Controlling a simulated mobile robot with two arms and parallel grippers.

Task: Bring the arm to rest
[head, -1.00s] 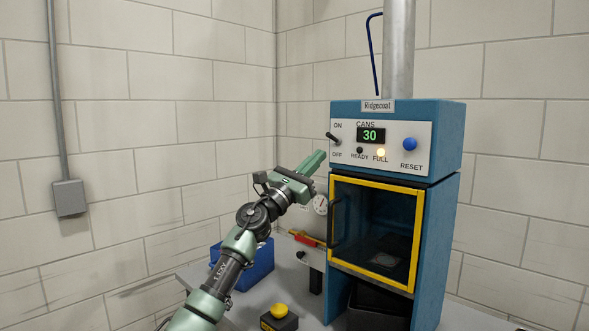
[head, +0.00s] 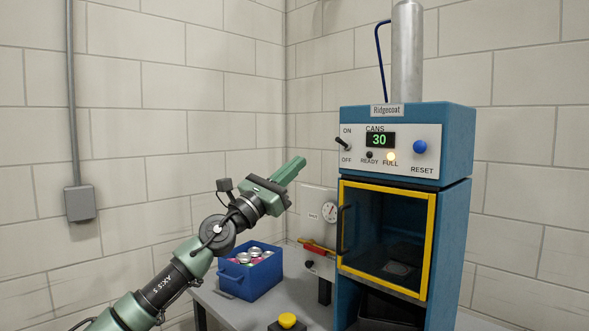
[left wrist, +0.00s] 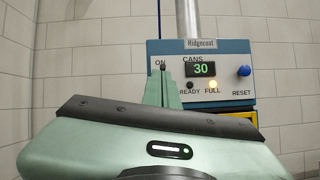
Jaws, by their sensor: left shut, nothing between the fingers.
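My left gripper (head: 293,169) is raised in front of the wall, left of the blue machine (head: 455,145). Its fingers are together and hold nothing. In the left wrist view the shut fingers (left wrist: 162,88) point up in front of the machine's panel (left wrist: 218,71). The panel reads "CANS 30", and the yellow FULL lamp (head: 390,158) is lit while the READY lamp (head: 369,155) is dark. The ON/OFF lever (head: 343,144) and the blue RESET button (head: 420,147) show on the panel. My right gripper is in neither view.
A blue crate (head: 237,279) with several cans stands on the grey table (head: 290,292). A yellow push button (head: 287,320) is at the front.

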